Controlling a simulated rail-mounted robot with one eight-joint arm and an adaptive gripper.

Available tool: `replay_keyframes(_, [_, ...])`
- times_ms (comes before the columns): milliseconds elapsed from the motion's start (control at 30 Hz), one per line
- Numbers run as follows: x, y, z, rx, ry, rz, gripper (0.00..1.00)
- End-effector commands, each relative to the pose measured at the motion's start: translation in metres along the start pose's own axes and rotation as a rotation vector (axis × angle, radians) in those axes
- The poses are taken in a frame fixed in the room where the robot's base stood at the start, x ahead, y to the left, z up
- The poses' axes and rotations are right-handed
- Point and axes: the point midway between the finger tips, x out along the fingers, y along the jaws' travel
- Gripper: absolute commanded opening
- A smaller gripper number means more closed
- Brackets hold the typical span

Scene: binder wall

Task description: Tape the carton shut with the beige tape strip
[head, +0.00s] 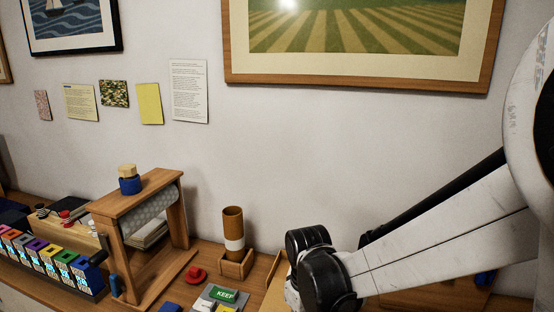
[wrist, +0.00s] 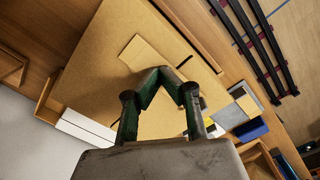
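The carton (wrist: 95,75) fills much of the wrist view as a broad tan-brown surface. A paler beige strip (wrist: 138,52) lies slantwise over it, just beyond my fingertips, and looks like the tape strip. My gripper (wrist: 160,70) is over the strip, with its two green fingers brought together at the tips. I cannot tell whether the tips pinch the strip's edge or only touch or hover over it. The fingers hide part of the strip. In the head view my black and white arm end (head: 318,270) covers most of the carton, with only a tan edge showing.
A brown tube (head: 233,222) stands in a wooden holder left of my arm. A red knob (head: 196,275) and a green KEEP card (head: 224,294) are nearby. A wooden stand (head: 150,190) carries a blue jar. Dark rails (wrist: 262,45) run at the wrist view's upper right.

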Motion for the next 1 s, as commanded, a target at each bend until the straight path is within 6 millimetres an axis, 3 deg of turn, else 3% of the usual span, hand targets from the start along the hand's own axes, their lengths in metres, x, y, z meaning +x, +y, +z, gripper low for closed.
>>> replay_keyframes(600, [-0.044,0.0,0.0,0.0,0.0,0.0,0.0])
replay_keyframes(1000, [-0.047,0.0,0.0,0.0,0.0,0.0,0.0])
